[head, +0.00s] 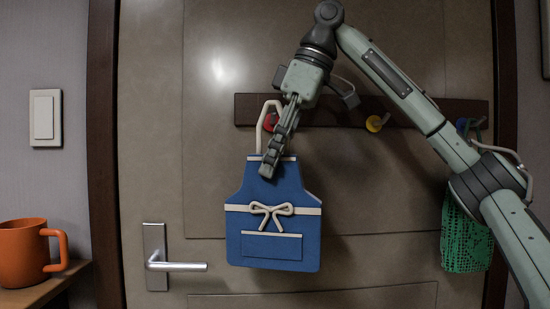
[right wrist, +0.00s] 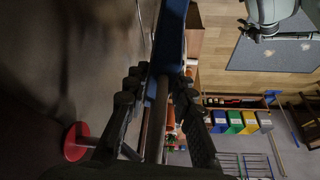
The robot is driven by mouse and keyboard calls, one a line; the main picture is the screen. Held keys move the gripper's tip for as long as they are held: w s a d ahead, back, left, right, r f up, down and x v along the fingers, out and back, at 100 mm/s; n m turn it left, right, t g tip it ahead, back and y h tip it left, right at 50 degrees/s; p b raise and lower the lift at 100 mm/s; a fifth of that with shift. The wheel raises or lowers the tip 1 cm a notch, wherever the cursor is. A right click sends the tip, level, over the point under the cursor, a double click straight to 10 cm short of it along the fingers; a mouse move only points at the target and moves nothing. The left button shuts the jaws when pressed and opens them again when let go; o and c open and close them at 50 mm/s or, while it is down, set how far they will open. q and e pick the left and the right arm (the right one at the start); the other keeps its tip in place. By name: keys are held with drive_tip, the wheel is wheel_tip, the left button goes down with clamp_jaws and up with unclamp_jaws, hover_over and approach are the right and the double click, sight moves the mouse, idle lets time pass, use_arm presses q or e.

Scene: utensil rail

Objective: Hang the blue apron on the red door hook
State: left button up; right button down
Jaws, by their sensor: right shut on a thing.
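The blue apron (head: 273,235) hangs upright in front of the door, with a white bow and a white neck loop (head: 262,112). My right gripper (head: 268,168) is shut on its top edge. In the right wrist view the blue apron (right wrist: 170,40) shows edge-on between the fingers. The red door hook (head: 271,122) is on the dark rail, close behind the upper loop and partly hidden by it and the gripper. In the right wrist view the red hook (right wrist: 76,142) shows at lower left. I cannot tell whether the loop is around it.
The dark rail (head: 335,110) also bears a yellow hook (head: 375,123) and a blue hook (head: 463,125). A green mesh bag (head: 465,240) hangs at the right, behind my right arm. A door handle (head: 178,266) is at lower left. An orange mug (head: 22,255) stands on a wooden shelf.

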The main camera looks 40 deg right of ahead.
drive_tip(key=w+d, duration=0.1)
drive_tip(key=w+f, duration=0.1)
drive_tip(key=w, duration=0.1)
drive_tip(key=shift+d, duration=0.4)
drive_tip(key=shift+d+f, duration=0.1)
drive_tip(key=shift+f, duration=0.2)
idle(0.5)
drive_tip(key=c, duration=1.2)
unclamp_jaws()
drive_tip(key=v, duration=1.2)
drive_tip(key=shift+s+r, duration=0.2)
drive_tip(key=shift+r, duration=0.1)
